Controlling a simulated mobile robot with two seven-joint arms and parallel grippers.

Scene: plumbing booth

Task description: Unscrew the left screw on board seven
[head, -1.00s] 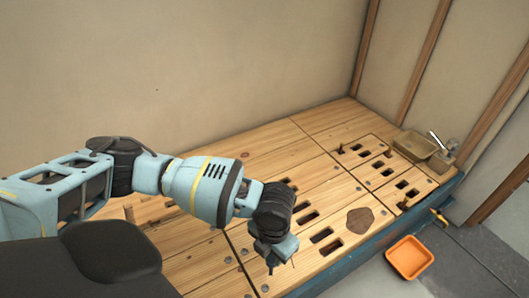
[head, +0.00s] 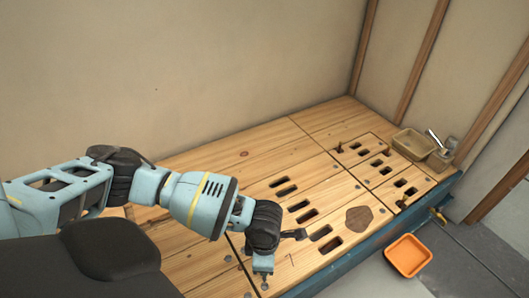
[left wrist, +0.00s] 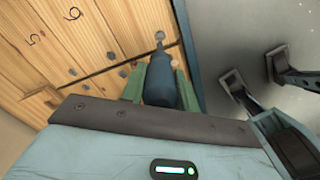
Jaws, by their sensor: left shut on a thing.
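My left gripper (head: 263,284) is low over the front edge of the wooden boards in the head view. In the left wrist view its green fingers (left wrist: 160,85) are closed around a dark blue tool (left wrist: 161,80) with a rounded body. A small round grey piece (left wrist: 159,36) shows beyond the tool's far end; I cannot tell whether it is a screw or the tool's tip. Grey screw heads (left wrist: 110,55) dot the boards nearby.
The wooden bench top (head: 300,190) has several dark slots and a brown patch (head: 358,219). An orange tray (head: 408,256) lies on the floor to the right. A tan container (head: 411,143) stands at the far right corner. The wall rises behind the bench.

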